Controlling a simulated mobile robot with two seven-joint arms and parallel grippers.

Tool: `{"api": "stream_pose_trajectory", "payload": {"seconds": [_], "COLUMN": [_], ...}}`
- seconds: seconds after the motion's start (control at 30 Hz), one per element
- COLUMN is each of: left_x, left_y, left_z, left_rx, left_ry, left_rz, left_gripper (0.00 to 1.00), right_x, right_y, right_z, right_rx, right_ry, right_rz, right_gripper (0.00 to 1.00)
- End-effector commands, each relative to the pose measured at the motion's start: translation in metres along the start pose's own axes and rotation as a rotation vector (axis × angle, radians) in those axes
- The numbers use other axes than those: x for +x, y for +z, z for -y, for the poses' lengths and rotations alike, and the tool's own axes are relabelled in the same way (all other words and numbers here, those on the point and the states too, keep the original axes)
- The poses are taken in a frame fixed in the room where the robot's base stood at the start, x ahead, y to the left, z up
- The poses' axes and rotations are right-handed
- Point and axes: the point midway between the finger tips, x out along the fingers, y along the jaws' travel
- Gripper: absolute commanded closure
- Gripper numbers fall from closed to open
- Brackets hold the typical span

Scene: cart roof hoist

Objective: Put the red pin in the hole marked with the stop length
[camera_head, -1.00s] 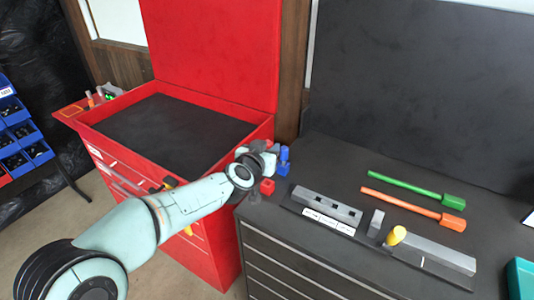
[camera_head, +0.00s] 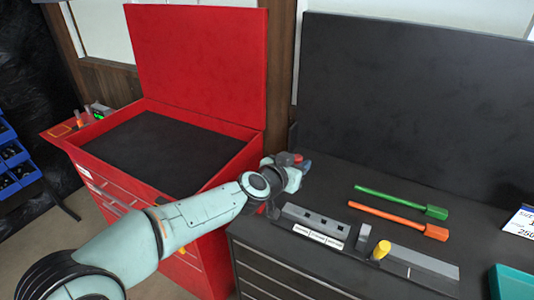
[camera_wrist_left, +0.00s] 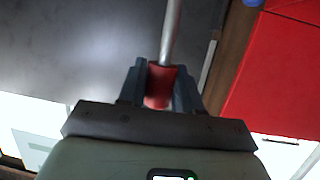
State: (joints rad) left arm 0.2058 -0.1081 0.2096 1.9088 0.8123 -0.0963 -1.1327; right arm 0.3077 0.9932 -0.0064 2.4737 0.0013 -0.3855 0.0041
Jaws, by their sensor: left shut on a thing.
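My left gripper (camera_head: 296,168) is shut on the red pin (camera_head: 297,157) above the back left part of the dark bench top. In the left wrist view the pin's red head (camera_wrist_left: 159,86) sits between the two fingers, and its grey metal shank runs out past them. The grey block with square holes (camera_head: 315,222) lies on the bench to the right of the gripper, apart from it. White labels (camera_head: 318,235) run along its front; their text is too small to read. My right gripper is not in view.
A yellow knob (camera_head: 380,250) stands by a long grey bar (camera_head: 423,263) right of the holed block. A green tool (camera_head: 400,202) and an orange tool (camera_head: 397,220) lie behind. A red cart with an open lid (camera_head: 200,70) stands left. A teal tray (camera_head: 513,283) sits at right.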

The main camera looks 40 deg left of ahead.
Motion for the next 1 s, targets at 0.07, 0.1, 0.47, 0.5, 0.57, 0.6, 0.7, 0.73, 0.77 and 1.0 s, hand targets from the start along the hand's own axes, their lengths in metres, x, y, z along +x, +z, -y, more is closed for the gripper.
{"api": "stream_pose_trajectory", "payload": {"seconds": [0.07, 0.1, 0.47, 0.5, 0.57, 0.6, 0.7, 0.73, 0.77, 1.0], "left_x": [0.011, 0.014, 0.022, 0.022, 0.022, 0.022, 0.022, 0.022, 0.022, 0.026], "left_y": [0.019, 0.021, 0.027, 0.027, 0.026, 0.026, 0.026, 0.026, 0.026, 0.042], "left_z": [-0.031, -0.044, -0.096, -0.096, -0.095, -0.095, -0.095, -0.095, -0.095, -0.095], "left_rx": [0.020, 0.030, 0.070, 0.070, 0.069, 0.069, 0.069, 0.069, 0.068, 0.068], "left_ry": [0.074, 0.103, 0.219, 0.219, 0.218, 0.218, 0.218, 0.218, 0.218, 0.218], "left_rz": [0.000, -0.003, -0.020, -0.020, -0.020, -0.020, -0.020, -0.020, -0.019, -0.017], "left_gripper": [0.97, 0.97, 0.97, 0.97, 0.97, 0.97, 0.97, 0.97, 0.97, 0.97], "right_x": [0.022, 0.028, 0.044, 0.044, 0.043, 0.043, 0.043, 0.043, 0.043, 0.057], "right_y": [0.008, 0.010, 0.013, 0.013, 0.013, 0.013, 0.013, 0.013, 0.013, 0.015], "right_z": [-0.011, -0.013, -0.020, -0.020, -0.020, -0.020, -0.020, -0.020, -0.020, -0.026], "right_rx": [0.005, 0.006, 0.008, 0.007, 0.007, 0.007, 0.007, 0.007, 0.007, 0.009], "right_ry": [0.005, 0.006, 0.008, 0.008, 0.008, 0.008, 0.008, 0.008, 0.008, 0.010], "right_rz": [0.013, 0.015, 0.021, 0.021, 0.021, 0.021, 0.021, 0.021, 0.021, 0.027], "right_gripper": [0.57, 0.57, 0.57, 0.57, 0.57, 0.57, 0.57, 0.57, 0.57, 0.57]}}
